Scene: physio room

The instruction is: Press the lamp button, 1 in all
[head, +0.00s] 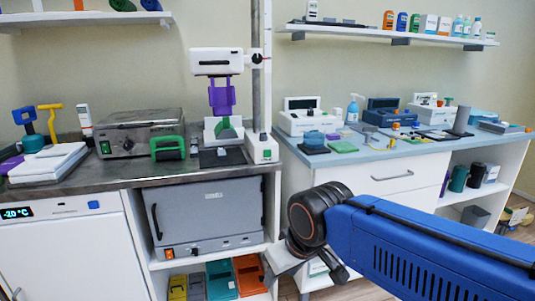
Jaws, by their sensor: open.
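No lamp stands out clearly, and I cannot tell which control is the lamp button. A white boxy head (216,61) with a purple part below it hangs beside an upright post on the left worktop. The post's white base (263,152) carries a small green spot. An orange-lit switch (169,253) sits on the grey cabinet-like unit under the worktop. A blue square button (94,205) is on the white appliance panel at left. My gripper (306,274) appears low at the centre, partly hidden by my blue arm. It looks open and empty, apart from all these controls.
The left worktop holds a grey metal device (140,132) and a green-handled item (168,148). The right worktop (345,157) is crowded with devices and bottles. A white drawer unit (375,178) stands behind my arm. Wall shelves (390,36) run above.

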